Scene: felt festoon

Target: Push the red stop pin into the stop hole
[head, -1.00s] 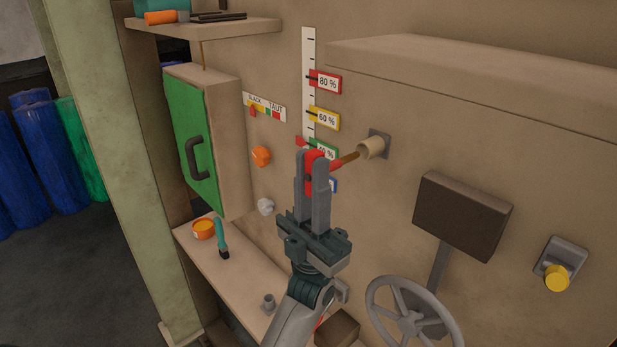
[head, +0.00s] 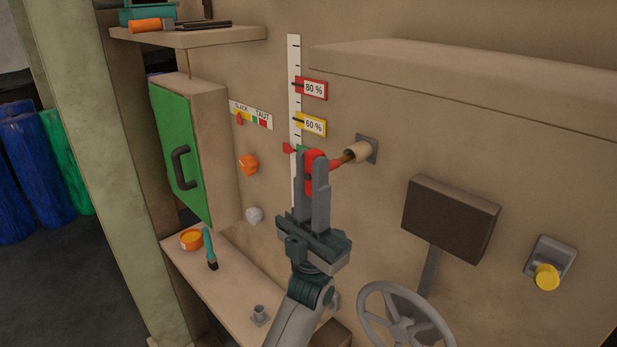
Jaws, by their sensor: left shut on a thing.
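My left gripper (head: 313,172) is shut on the red stop pin (head: 335,164), with its fingers pointing up. The pin's red part shows between and to the right of the fingers. Its brownish shaft points right and slightly up, into the mouth of a beige tubular collar (head: 361,150) on a grey wall plate. This collar appears to be the stop hole. A short length of shaft still shows outside it; how deep the tip sits is hidden. My right gripper is not in view.
A vertical scale (head: 295,70) with percent tags stands behind my gripper. A green-doored cabinet (head: 185,150) is to the left. Below are a shelf (head: 215,285) with an orange tub and teal-handled tool, and a grey handwheel (head: 405,320). A brown box (head: 450,218) is at right.

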